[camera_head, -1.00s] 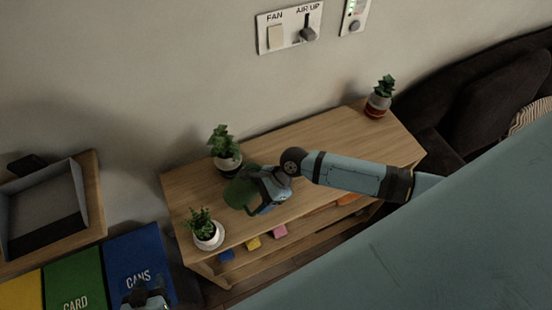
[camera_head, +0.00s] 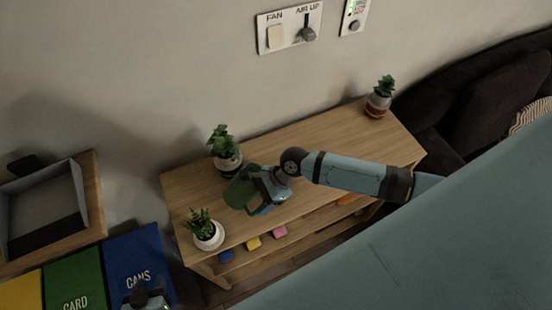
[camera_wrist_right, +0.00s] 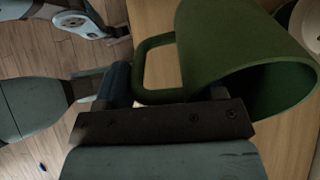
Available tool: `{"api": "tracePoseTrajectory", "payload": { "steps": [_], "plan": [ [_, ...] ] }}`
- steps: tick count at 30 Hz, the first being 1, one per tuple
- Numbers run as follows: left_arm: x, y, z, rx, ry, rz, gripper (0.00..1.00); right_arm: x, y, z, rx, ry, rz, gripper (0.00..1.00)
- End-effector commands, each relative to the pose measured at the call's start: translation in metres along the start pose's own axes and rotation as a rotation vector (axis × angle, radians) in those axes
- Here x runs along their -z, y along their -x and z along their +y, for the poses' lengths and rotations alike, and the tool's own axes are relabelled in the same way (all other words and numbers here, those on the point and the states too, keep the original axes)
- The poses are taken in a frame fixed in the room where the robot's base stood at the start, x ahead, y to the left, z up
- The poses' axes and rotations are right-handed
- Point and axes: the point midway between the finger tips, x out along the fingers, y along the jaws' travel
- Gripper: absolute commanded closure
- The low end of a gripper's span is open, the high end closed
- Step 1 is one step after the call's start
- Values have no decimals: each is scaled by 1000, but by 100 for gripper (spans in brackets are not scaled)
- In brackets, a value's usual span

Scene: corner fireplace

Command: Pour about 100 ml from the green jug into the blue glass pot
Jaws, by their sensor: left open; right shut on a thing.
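The green jug (camera_head: 238,195) is over the left part of the wooden shelf unit in the head view. My right gripper (camera_head: 260,182) is shut on its handle. The right wrist view shows the jug (camera_wrist_right: 225,45) tipped, its dark mouth facing the lower right; I see no liquid stream. I cannot make out the blue glass pot; a small blue patch (camera_head: 265,210) shows below the gripper, but I cannot tell what it is. My left gripper (camera_head: 146,296) is open and empty at the bottom left, in front of the blue bin.
Potted plants stand beside the jug, one behind (camera_head: 227,158) and one in front-left (camera_head: 208,234). A third (camera_head: 380,100) stands at the far right. The shelf top (camera_head: 300,140) between is clear. Bins, including the blue one (camera_head: 135,255), stand at lower left.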

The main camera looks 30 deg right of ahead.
Motion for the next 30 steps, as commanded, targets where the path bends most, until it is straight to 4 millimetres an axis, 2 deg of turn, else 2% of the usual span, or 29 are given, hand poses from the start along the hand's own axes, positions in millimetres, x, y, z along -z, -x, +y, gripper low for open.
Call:
{"api": "tracePoseTrajectory", "payload": {
  "steps": [23, 30],
  "plan": [
    [2, 0, -1, 1, 0, 4, 57, -1, 0, 0, 1, 1, 1, 81],
    [2, 0, -1, 1, 0, 4, 57, -6, -5, -1, 1, 3, 74, 81]
  ]
}}
